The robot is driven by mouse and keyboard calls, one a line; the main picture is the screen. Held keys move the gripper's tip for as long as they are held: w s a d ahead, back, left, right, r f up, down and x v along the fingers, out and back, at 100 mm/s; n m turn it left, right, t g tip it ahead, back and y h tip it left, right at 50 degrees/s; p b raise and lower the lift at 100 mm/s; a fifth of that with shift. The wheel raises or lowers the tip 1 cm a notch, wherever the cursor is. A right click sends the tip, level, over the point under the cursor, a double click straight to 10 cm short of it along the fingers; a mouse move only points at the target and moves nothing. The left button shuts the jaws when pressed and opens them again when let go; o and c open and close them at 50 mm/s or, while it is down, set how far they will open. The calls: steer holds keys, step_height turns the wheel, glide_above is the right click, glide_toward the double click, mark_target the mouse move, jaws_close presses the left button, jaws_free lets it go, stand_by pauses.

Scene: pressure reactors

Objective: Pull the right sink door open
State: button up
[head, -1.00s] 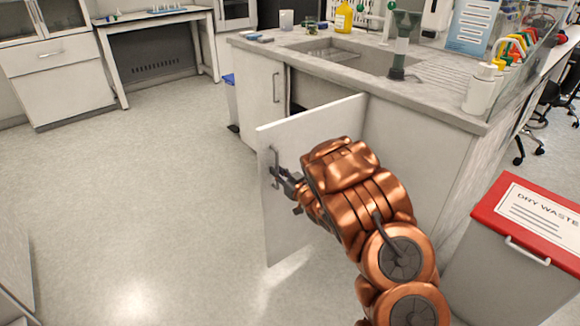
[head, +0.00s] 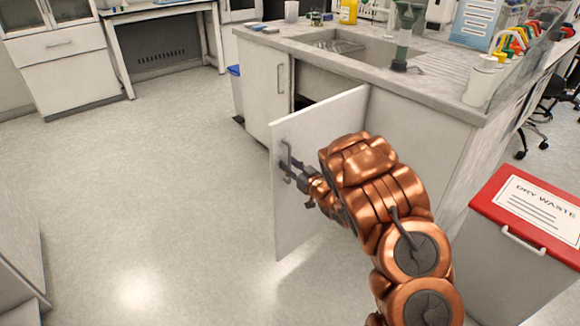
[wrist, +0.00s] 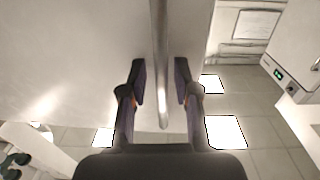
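The right sink door (head: 315,140) is a white panel standing well open, swung out from the sink cabinet with its hinge side at the right. Its vertical metal handle (head: 286,158) is near the free edge. My gripper (head: 292,176) is at this handle in the head view, partly hidden by my wrist. In the wrist view the handle bar (wrist: 158,60) runs between the two dark fingers of my gripper (wrist: 160,85). The fingers are apart, with a gap visible on each side of the bar. The left sink door (head: 264,95) is closed.
The sink counter (head: 300,39) carries bottles and a tap. A grey bin with a red lid marked dry waste (head: 525,215) stands at the lower right. A blue bin (head: 235,84) is beyond the cabinet. The floor (head: 160,190) left of the door is clear.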

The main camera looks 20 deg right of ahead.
stand_by(0.3)
steer(key=v, duration=1.2)
stand_by(0.3)
steer(key=d+r+m+g+h, duration=0.2)
steer(key=d+g+h, duration=0.2)
steer(key=d+h, duration=0.3)
steer(key=s+d+r+m+g+h, duration=0.1)
steer(key=s+r+m+g+h, duration=0.2)
steer(key=s, duration=0.4)
steer(key=s+a+r+g+y, duration=0.1)
steer(key=s+a+g, duration=0.4)
steer(key=s, duration=0.6)
steer(key=s+a+r+n+g+y, duration=0.1)
steer(key=s+a+r+g+y, duration=0.15)
steer(key=s+a, duration=0.75)
steer(key=s+a+r+g+y, duration=0.1)
steer(key=s+a+g, duration=0.35)
steer(key=s, duration=0.85)
steer(key=r+p, duration=0.7)
steer(key=r, duration=0.1)
steer(key=s+r+p, duration=0.1)
steer(key=r+p, duration=0.7)
steer(key=s+r+p, duration=0.1)
steer(key=r+p, duration=0.7)
steer(key=shift+d+r, duration=0.2)
steer(key=shift+r, duration=0.05)
